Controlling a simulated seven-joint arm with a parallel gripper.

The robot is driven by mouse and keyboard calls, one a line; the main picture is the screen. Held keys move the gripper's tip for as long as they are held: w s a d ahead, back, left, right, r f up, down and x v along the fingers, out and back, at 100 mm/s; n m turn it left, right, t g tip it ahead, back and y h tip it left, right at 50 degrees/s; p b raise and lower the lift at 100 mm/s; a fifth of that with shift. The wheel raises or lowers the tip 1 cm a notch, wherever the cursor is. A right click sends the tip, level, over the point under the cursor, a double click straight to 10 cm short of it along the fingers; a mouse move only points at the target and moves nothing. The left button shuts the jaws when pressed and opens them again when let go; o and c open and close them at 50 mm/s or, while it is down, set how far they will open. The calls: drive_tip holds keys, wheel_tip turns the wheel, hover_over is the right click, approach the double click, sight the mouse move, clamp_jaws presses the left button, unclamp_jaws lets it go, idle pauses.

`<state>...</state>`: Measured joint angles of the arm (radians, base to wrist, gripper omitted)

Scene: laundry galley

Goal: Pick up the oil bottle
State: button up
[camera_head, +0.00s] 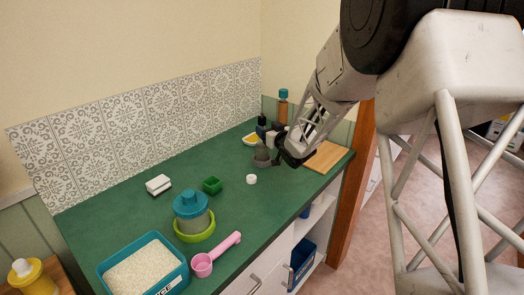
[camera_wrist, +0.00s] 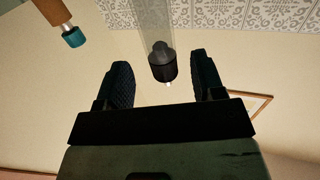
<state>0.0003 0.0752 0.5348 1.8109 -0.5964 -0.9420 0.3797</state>
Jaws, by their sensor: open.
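The likely oil bottle (camera_wrist: 158,28) is a clear, tall bottle with a black cap and a small pale tip. In the wrist view, which looks upside down, it lies between the lines of my two fingers, with its cap near the fingertips. I see no finger touching it. In the head view, a dark bottle (camera_head: 261,127) at the far back of the counter seems to be the same one. My gripper (camera_wrist: 163,76) is open and empty. It also shows in the head view (camera_head: 279,139), beside that bottle on its right, partly hidden by the wrist.
A brown bottle with a teal cap (camera_head: 283,107) stands close behind my gripper. A grey vessel (camera_head: 262,156) is just in front. A cutting board (camera_head: 327,156) lies right. A yellow-filled dish (camera_head: 249,139) is left. The middle of the green counter (camera_head: 228,219) has free room.

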drive_tip(key=shift+w+a, duration=0.15)
drive_tip(key=shift+w, duration=0.1)
drive_tip(key=shift+w, duration=0.1)
drive_tip(key=shift+x, duration=2.55)
drive_tip(key=shift+a, duration=0.1)
drive_tip(key=shift+r, duration=0.1)
clamp_jaws()
